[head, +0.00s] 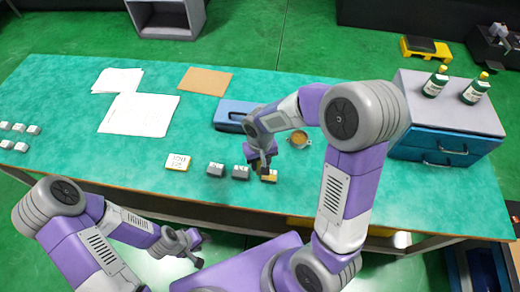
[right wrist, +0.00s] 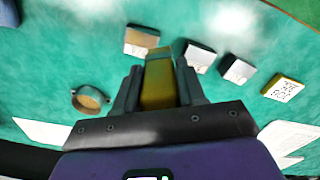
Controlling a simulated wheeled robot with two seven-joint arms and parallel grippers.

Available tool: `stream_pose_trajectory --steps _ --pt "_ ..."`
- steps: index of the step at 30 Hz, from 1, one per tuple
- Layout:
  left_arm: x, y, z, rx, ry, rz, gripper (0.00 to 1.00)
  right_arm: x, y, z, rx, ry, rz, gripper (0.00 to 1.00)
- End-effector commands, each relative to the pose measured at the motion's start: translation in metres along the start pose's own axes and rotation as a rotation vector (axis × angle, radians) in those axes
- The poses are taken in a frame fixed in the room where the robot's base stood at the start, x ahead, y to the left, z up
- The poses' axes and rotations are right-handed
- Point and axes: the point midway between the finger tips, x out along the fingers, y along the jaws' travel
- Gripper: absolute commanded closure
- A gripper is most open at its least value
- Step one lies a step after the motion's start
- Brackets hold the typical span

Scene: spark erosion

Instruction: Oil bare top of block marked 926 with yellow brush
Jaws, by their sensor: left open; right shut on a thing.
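My right gripper (head: 261,168) is shut on the yellow brush (right wrist: 158,82), whose far end points at a block (right wrist: 141,40) with a yellow-brown face. That block (head: 269,175) is the rightmost of a short row in the head view; I cannot tell whether the brush touches it. Two grey blocks with pale markings, one in the middle (head: 240,172) and one on the left (head: 215,170), stand beside it. I cannot read 926 on any block. A round dish of amber liquid (head: 299,138) stands behind the row. My left gripper (head: 190,246) is open and empty near the table's front edge.
White papers (head: 139,114) and a brown sheet (head: 205,81) lie behind. A blue case (head: 229,112) is partly behind my right arm. Bottles (head: 435,82) stand on a drawer cabinet (head: 447,104) at right.

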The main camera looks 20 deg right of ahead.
Motion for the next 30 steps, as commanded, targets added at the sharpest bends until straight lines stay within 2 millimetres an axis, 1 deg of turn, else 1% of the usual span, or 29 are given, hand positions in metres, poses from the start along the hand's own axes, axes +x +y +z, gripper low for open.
stream_pose_trajectory --steps 1,15,18,30 --pt "-0.006 0.003 0.000 0.000 0.000 0.000 0.57 -0.008 -0.001 -0.001 -0.001 0.002 -0.001 1.00" --pt "-0.035 0.013 0.002 0.000 0.000 0.000 0.57 -0.048 -0.003 -0.001 -0.008 0.002 0.000 1.00" --pt "-0.037 0.014 0.002 0.000 0.000 0.000 0.57 -0.051 -0.003 -0.001 -0.008 0.002 0.000 1.00" --pt "-0.036 0.013 0.002 0.000 0.000 0.000 0.57 -0.050 -0.003 -0.001 -0.008 0.002 0.000 1.00"
